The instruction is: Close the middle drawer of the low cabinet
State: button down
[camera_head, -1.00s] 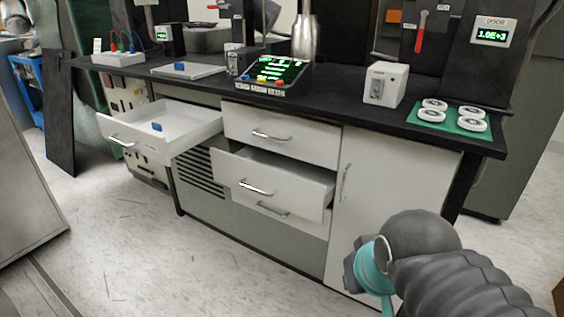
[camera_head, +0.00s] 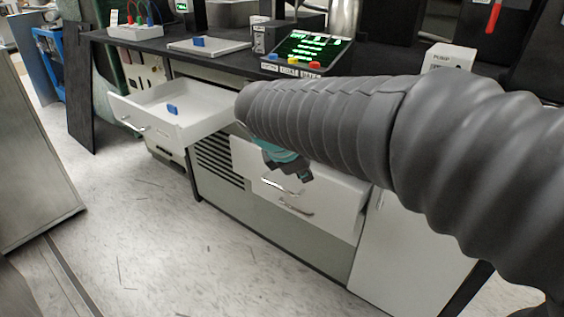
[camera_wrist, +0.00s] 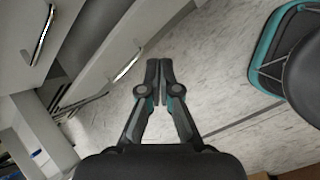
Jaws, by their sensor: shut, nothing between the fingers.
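The low cabinet (camera_head: 270,225) stands ahead with white drawers under a black worktop. Its middle drawer (camera_head: 335,200) appears to stand out from the cabinet, with a silver handle (camera_head: 282,187); my arm hides its upper part. A lower handle (camera_head: 295,211) shows just beneath it. My gripper, dark with teal parts, is in front of this drawer in the head view (camera_head: 300,174). In the wrist view my gripper (camera_wrist: 160,84) is shut and empty, with floor beyond its tips and white drawer fronts with handles to the left. I cannot tell whether it touches the drawer.
A left drawer (camera_head: 190,122) is also open, with a blue block (camera_head: 172,109) inside. The black worktop carries a panel with green displays (camera_head: 313,48), a tray (camera_head: 210,47) and a pump box (camera_head: 449,56). The floor (camera_head: 150,240) in front of the cabinet is clear.

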jog(key=w+a+f+n+t+h, duration=0.1)
jog(key=w+a+n, duration=0.25)
jog(key=a, duration=0.25)
jog(key=w+a+f+n+t, duration=0.1)
jog(key=w+a+n, duration=0.2)
jog(key=a+n, duration=0.2)
jog(key=w+d+f+b, duration=0.1)
jog(key=w+d+f, duration=0.5)
jog(key=w, duration=0.2)
jog(key=shift+w+d+f+b, duration=0.3)
jog(key=shift+w+f+b, duration=0.05)
jog(key=shift+w, duration=0.05)
jog(key=shift+w+r, duration=0.1)
